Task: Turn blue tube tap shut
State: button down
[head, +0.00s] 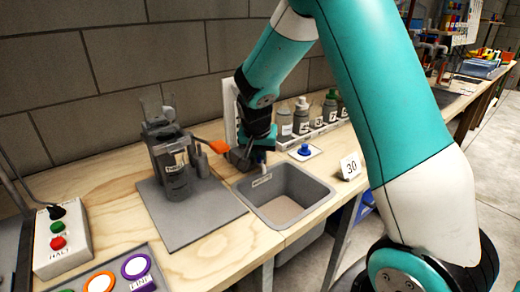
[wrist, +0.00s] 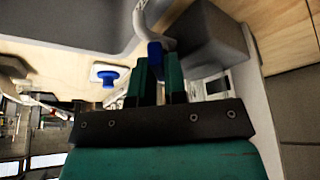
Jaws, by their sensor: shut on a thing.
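The blue tap (wrist: 155,54) shows in the wrist view as a small upright blue piece between my fingertips, below a pale curved tube (wrist: 146,20). My gripper (wrist: 160,72) is shut on the blue tap, its two teal fingers close on either side. In the head view my gripper (head: 256,153) is at the back left corner of the grey sink (head: 323,194). There my arm and gripper hide most of the tap and tube. A grey block (wrist: 212,42) stands right beside the tap in the wrist view.
A blue knob on a white plate (head: 305,150) sits right of my gripper. Several labelled bottles (head: 301,116) stand behind. An orange piece (head: 213,147) and a dark filter unit (head: 172,165) are left, the unit on a grey mat (head: 200,225). A "30" card (head: 350,166) stands right.

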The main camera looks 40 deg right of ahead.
jog(key=shift+m+g, duration=0.4)
jog(key=shift+m, duration=0.8)
jog(key=shift+h, duration=0.3)
jog(key=c, duration=1.2)
grip_release()
jog(key=shift+o, duration=0.2)
